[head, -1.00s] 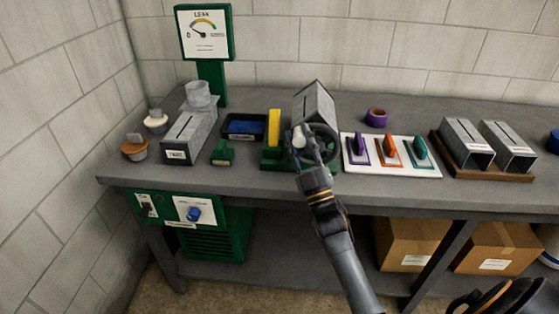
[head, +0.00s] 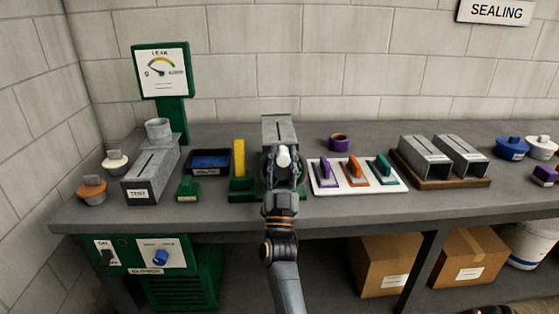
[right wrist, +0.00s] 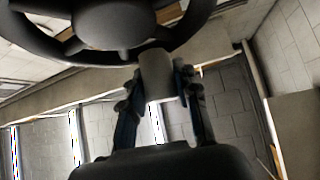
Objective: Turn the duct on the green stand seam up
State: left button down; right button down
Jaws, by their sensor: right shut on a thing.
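The grey sheet-metal duct (head: 279,128) sits on the green stand (head: 243,186) near the middle of the bench. Its top face looks level, with a dark seam line along it facing up. A dark handwheel (head: 264,166) is at the duct's near end, and it also shows in the right wrist view (right wrist: 190,30). My right gripper (head: 284,167) is shut on the wheel's pale knob (head: 284,155). In the right wrist view the knob (right wrist: 158,72) lies between the two fingers. The gripper hides part of the wheel and stand. My left gripper is not in view.
A yellow block (head: 239,157) stands on the stand's left side. A test duct (head: 155,170) and leak gauge (head: 161,72) are to the left. A white board (head: 325,186) with coloured tools lies close on the right, before two ducts on a wooden tray (head: 400,170).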

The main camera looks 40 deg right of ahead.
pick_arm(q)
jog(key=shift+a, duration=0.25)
pick_arm(e)
jog(key=shift+d+r+m, duration=0.1)
jog(key=shift+m, duration=0.2)
jog(key=c, duration=1)
grip_release()
jog(key=shift+o, duration=0.2)
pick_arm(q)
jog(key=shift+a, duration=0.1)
pick_arm(e)
jog(key=shift+n, duration=0.4)
